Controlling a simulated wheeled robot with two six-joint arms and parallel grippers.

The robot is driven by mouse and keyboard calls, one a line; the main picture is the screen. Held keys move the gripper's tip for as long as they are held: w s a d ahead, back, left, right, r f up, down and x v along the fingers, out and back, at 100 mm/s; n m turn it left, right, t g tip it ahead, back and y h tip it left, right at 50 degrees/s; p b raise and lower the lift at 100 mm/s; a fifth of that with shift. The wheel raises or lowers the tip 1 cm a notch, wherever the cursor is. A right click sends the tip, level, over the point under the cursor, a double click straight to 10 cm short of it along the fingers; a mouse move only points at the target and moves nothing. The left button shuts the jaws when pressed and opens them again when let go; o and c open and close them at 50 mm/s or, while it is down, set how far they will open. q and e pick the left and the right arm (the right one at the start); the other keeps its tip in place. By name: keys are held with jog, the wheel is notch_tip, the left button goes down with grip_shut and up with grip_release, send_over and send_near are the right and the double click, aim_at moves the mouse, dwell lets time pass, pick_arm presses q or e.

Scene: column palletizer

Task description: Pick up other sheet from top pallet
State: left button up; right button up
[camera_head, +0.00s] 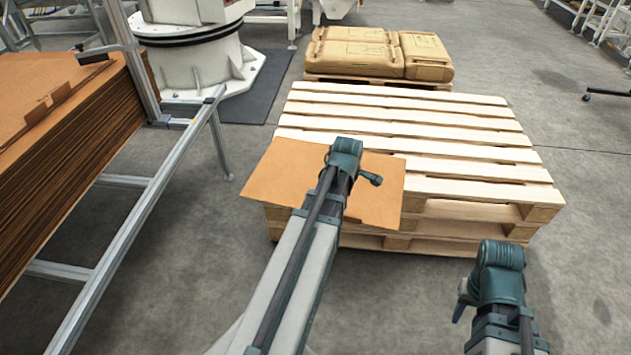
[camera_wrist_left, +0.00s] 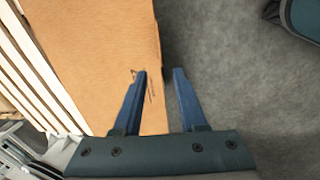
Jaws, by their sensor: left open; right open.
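A brown cardboard sheet (camera_head: 285,178) lies on the near left corner of the top wooden pallet (camera_head: 440,150) and sticks out past its left and front edges. My left gripper (camera_head: 368,179) is over the sheet, whose middle is partly hidden by the arm. In the left wrist view, the open left gripper (camera_wrist_left: 161,90) has one finger over the sheet (camera_wrist_left: 95,50) and the other over the floor beyond its edge. I cannot tell the height between them. My right gripper (camera_head: 462,300) is in front of the pallet at the lower right, apart from the sheet.
A tall stack of cardboard sheets (camera_head: 60,150) stands at the left in a metal frame (camera_head: 150,220). Brown sacks (camera_head: 365,52) lie on another pallet behind. A white robot base (camera_head: 195,60) stands at the back left. Grey floor is clear at the right.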

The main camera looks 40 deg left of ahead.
aim_at(347, 216)
pick_arm(q)
jog(key=b+x, duration=0.8)
jog(key=shift+f, duration=0.25)
jog(key=b+x, duration=0.5)
jog(key=shift+w+d+f+b, duration=0.2)
jog(key=shift+w+f+b, duration=0.05)
jog(key=shift+b, duration=0.05)
jog(key=shift+r, duration=0.1)
jog(key=shift+c, duration=0.2)
grip_shut()
dwell(1.1)
